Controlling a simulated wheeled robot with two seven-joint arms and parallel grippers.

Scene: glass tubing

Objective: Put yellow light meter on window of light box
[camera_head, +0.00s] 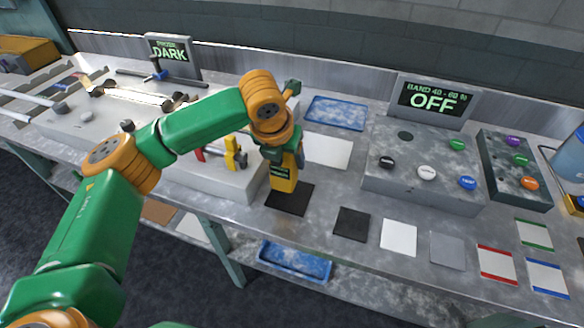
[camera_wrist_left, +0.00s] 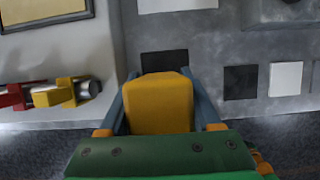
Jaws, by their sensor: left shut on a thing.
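The yellow light meter (camera_head: 284,183) has a small dark screen with green text. My left gripper (camera_head: 284,158) is shut on it and holds it upright, at or just above a black mat (camera_head: 290,199); I cannot tell whether they touch. In the left wrist view the meter (camera_wrist_left: 158,103) fills the space between the blue-grey fingers. The light box (camera_head: 425,180) is a grey block to the right, with several coloured knobs and a dark round spot (camera_head: 405,135) on its top that may be the window. The sign behind it (camera_head: 434,98) reads "BAND 40-60 % OFF". My right gripper is not in view.
A grey block (camera_head: 230,182) with clamps stands left of the meter. A white sheet (camera_head: 328,151) and blue tray (camera_head: 337,113) lie between it and the light box. Flat cards (camera_head: 398,237) line the table's front edge. A control panel (camera_head: 515,170) stands far right.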

